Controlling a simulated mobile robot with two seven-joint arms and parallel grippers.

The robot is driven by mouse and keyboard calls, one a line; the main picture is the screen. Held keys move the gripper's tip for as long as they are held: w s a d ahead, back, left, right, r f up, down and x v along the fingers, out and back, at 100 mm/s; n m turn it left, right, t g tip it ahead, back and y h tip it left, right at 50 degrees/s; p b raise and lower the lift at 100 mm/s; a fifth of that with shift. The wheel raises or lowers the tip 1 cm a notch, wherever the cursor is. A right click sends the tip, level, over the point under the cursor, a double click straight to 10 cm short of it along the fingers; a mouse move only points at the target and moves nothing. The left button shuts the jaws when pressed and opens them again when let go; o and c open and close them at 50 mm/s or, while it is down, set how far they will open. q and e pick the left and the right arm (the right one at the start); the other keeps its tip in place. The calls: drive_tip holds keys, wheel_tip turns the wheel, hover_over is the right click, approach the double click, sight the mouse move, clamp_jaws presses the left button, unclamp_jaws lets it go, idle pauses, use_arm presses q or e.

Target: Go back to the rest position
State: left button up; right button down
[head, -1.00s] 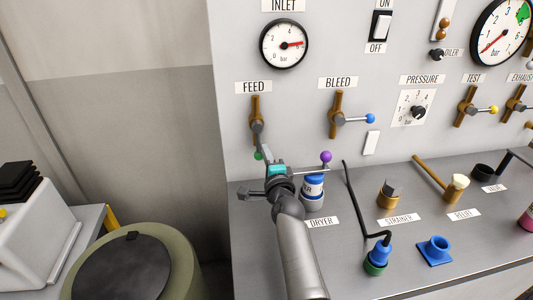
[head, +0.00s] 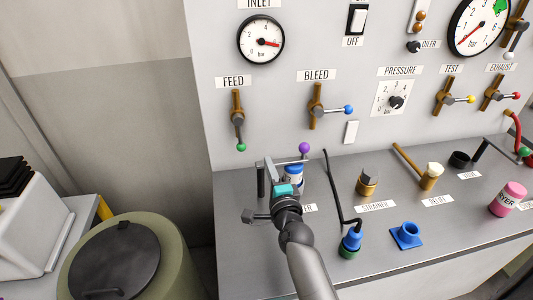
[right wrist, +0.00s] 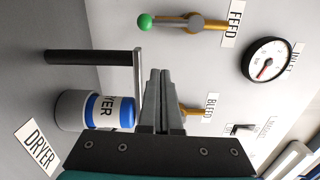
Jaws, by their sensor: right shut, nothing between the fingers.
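My right gripper (head: 271,168) is shut and empty above the bench, in front of the panel. It is apart from the FEED valve handle (head: 238,122), whose green ball end hangs down to the gripper's upper left. In the right wrist view its closed fingers (right wrist: 161,75) stand upright in the middle, with the green ball (right wrist: 145,21) above them. The blue and white dryer bottle (head: 293,174) is close behind the gripper and partly hidden by it; it also shows in the right wrist view (right wrist: 103,111). My left gripper is not in view.
A green drum (head: 178,262) stands at the lower left.

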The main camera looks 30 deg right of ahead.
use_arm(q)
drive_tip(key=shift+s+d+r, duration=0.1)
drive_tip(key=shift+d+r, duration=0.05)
use_arm(e)
drive_tip(key=shift+s, duration=0.4)
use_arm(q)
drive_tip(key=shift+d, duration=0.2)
